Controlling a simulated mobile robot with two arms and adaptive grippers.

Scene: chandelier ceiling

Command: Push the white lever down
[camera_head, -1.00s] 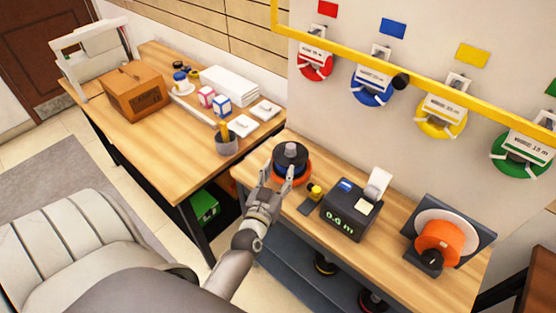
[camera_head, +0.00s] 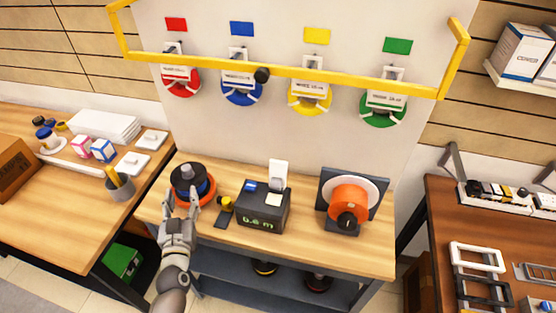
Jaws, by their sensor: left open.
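The white lever (camera_head: 278,174) stands upright at the back of a dark box (camera_head: 263,212) that shows green digits, on the middle table. My left gripper (camera_head: 181,208) is open, with its fingers pointing up the picture at the near side of a dark spool on an orange base (camera_head: 207,193). It is to the left of the dark box and apart from the lever. I cannot tell whether its fingers touch the spool. My right gripper is not in view.
An orange reel on a dark stand (camera_head: 348,206) is right of the box. A small yellow-and-black piece (camera_head: 226,203) lies between spool and box. A yellow rail (camera_head: 300,73) crosses above, before several coloured coils. A red-brown table (camera_head: 440,230) stands at right.

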